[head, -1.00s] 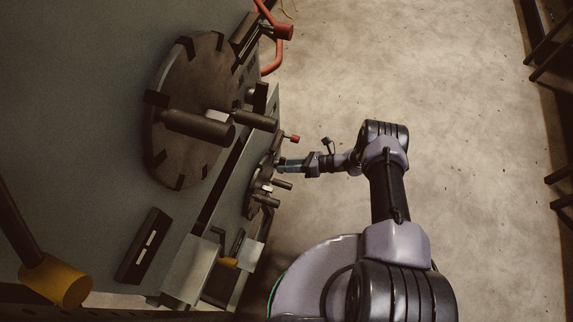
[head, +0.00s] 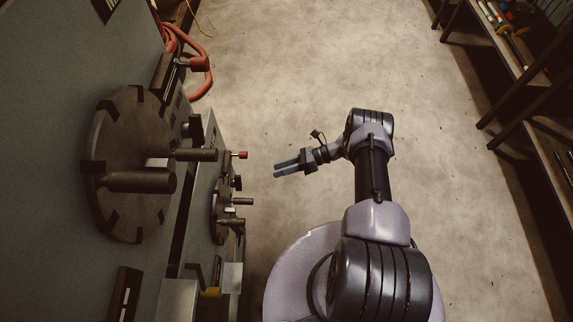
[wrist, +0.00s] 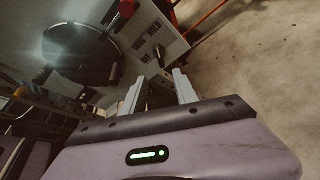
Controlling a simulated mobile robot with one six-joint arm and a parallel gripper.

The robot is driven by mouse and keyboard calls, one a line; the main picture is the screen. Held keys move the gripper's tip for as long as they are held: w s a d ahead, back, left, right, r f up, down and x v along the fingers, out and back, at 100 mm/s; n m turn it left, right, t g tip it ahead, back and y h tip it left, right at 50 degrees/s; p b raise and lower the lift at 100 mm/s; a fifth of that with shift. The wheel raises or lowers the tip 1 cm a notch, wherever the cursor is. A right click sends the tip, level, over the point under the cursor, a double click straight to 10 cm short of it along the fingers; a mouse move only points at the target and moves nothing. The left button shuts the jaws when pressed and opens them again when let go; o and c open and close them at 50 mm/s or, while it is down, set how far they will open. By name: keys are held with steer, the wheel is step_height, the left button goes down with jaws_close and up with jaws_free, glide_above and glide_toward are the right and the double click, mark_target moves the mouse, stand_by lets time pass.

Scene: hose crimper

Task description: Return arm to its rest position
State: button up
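My gripper (head: 288,170) is out over bare floor in the head view, to the right of the crimper (head: 50,130) and apart from it. Its two fingers show with a gap between them. In the wrist view the fingers of my gripper (wrist: 158,90) stand apart with nothing held between them. The crimper's large round disc (head: 125,205) carries thick cylindrical posts. A smaller round die wheel (head: 217,212) with several pegs sits on its right side.
A red hose (head: 200,75) hangs at the crimper's far end. A shelf (head: 520,70) with small items stands along the right. The concrete floor (head: 320,60) between them is clear.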

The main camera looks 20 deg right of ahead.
steer(key=shift+v, duration=1.05)
